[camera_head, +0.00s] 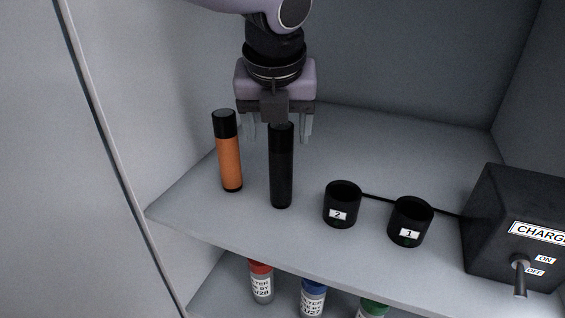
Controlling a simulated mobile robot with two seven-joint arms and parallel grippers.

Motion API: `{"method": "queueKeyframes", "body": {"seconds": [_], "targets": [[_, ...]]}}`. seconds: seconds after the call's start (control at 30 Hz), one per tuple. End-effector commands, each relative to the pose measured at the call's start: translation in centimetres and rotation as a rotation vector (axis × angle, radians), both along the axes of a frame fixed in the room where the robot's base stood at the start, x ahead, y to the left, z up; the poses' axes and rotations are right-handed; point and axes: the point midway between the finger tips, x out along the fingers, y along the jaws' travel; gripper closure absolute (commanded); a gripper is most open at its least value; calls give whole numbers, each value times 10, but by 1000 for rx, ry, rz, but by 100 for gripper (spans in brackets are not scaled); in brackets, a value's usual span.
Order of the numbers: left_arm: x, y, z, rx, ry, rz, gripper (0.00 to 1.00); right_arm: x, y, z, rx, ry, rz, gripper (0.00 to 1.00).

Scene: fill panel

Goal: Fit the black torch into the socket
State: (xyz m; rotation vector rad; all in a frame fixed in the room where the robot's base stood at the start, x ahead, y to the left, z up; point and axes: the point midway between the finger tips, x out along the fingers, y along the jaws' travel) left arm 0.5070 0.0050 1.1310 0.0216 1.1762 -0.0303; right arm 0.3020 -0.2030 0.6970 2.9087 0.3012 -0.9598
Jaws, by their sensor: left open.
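The black torch (281,172) stands upright on the upper shelf, left of the sockets. My left gripper (279,136) is above it, pointing down, with its open fingers on either side of the torch's top end. I cannot tell whether the fingers touch it. Two round black sockets stand to the right: socket 2 (341,207) and socket 1 (409,224), joined by a black cable. Both openings face up and look empty. My right gripper is not in view.
An orange torch (229,163) with black ends stands close left of the black one. A black charger box (514,230) with an on/off switch (520,269) stands at the right. Bottles with red (261,267), blue (313,286) and green (373,306) caps stand on the shelf below.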

Motion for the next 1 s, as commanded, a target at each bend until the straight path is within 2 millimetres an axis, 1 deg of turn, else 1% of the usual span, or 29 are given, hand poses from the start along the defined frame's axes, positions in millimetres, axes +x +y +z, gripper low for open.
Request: {"method": "queueKeyframes", "body": {"seconds": [0.03,0.1,0.23,0.33,0.53,0.57,0.6,0.67,0.7,0.73,0.77,1.0], "targets": [[2,-2,-7,4,5,-2,29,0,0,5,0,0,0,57],[6,-4,-17,4,4,-2,29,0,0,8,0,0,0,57],[12,-4,-32,0,3,-1,29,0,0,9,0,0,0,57],[14,-5,-37,-2,2,-3,29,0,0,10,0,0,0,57],[14,-5,-37,-3,1,-3,29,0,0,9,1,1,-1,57],[14,-5,-37,-3,1,-3,38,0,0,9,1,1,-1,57],[14,-5,-37,-3,1,-3,52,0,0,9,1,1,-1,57],[14,-5,-37,-3,2,-3,71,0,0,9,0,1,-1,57],[14,-5,-37,-3,2,-3,84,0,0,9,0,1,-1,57],[14,-5,-37,-3,2,-3,94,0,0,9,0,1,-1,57],[14,-5,-37,-3,2,-3,99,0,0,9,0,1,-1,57],[14,-5,-34,-4,-1,-3,99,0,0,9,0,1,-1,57]]}}
